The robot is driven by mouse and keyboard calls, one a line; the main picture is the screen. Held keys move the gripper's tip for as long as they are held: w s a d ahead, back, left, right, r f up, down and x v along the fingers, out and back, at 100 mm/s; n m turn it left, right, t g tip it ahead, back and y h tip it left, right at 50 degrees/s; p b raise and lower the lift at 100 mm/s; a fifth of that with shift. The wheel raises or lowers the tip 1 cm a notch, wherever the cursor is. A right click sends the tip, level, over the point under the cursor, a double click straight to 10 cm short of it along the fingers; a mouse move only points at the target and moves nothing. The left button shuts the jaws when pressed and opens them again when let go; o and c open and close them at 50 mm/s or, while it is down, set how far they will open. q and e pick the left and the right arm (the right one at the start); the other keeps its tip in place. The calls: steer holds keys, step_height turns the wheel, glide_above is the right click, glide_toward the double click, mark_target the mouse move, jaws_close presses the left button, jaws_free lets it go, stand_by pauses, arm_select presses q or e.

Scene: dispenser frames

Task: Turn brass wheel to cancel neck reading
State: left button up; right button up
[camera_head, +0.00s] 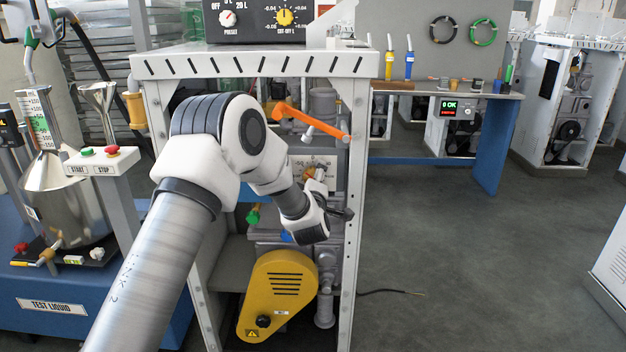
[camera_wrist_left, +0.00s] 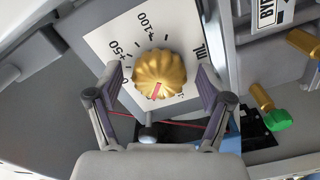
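The brass wheel (camera_wrist_left: 160,74) is a fluted knob with a red mark on its face, on a white scale plate (camera_wrist_left: 118,48) lettered 0, +50, +100 and mL in the left wrist view. The red mark points toward the lower part of the picture. My left gripper (camera_wrist_left: 158,84) is open, one finger on either side of the wheel, with gaps visible. In the head view the left gripper (camera_head: 322,192) reaches into the dispenser frame below the partly hidden brass wheel (camera_head: 318,172). The graduated neck (camera_head: 40,118) of the steel measure stands at left; its level is too small to read.
An orange lever (camera_head: 318,122) crosses the frame above my wrist. A green-tipped brass valve (camera_wrist_left: 278,118) sits right of the wheel. A yellow pulley cover (camera_head: 278,295) is below. START and STOP buttons (camera_head: 100,152) stand at left. Open floor (camera_head: 450,270) lies at right.

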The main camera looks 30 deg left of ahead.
arm_select(q)
steer(key=v, duration=1.2)
